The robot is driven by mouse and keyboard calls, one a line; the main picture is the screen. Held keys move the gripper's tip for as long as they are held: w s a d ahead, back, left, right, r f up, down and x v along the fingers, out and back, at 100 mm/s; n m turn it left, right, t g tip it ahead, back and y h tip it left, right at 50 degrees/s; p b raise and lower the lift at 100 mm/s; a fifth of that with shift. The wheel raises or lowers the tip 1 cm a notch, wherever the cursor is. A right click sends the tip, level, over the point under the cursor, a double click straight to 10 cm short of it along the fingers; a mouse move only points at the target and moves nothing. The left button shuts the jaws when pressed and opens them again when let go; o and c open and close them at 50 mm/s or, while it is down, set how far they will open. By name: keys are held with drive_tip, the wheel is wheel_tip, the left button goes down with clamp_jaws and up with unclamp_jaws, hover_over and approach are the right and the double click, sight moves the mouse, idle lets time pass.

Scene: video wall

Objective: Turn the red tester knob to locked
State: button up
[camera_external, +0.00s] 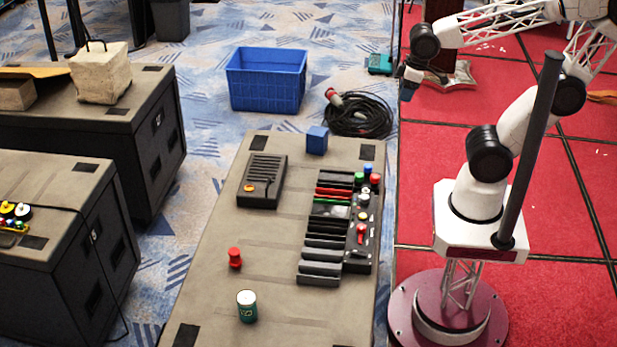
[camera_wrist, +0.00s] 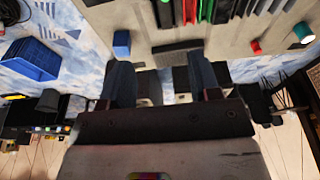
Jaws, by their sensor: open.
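A black tester panel (camera_external: 359,255) with coloured buttons lies along the right side of the grey case top. A small red knob (camera_external: 361,229) stands on it near its lower part; its exact turn is too small to tell. A separate red knob-like piece (camera_external: 235,258) stands left of the panel, apart from it; a red piece also shows in the wrist view (camera_wrist: 256,47). My gripper (camera_external: 409,78) is at the upper right, beyond the case top and away from the knob. In the wrist view its two dark fingers (camera_wrist: 160,72) are apart, with nothing held between them.
A slotted rack (camera_external: 325,235) adjoins the panel. A black device (camera_external: 263,181), a blue cube (camera_external: 317,140) and a green can (camera_external: 246,306) stand on the case top. A blue crate (camera_external: 267,80) and coiled cable (camera_external: 360,116) lie on the floor beyond.

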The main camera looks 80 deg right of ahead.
drive_tip(key=w+a+f+n, duration=0.2)
drive_tip(key=w+a+f, duration=0.3)
drive_tip(key=w+a, duration=0.1)
drive_tip(key=n+g, duration=0.3)
drive_tip(key=n, duration=0.2)
hover_over(362, 226)
wheel_tip(362, 226, down, 21)
drive_tip(key=shift+a+r, duration=0.1)
drive_tip(key=shift+r, duration=0.1)
drive_tip(key=shift+f, duration=0.2)
drive_tip(key=shift+f, duration=3.65)
drive_tip(key=c, duration=0.9)
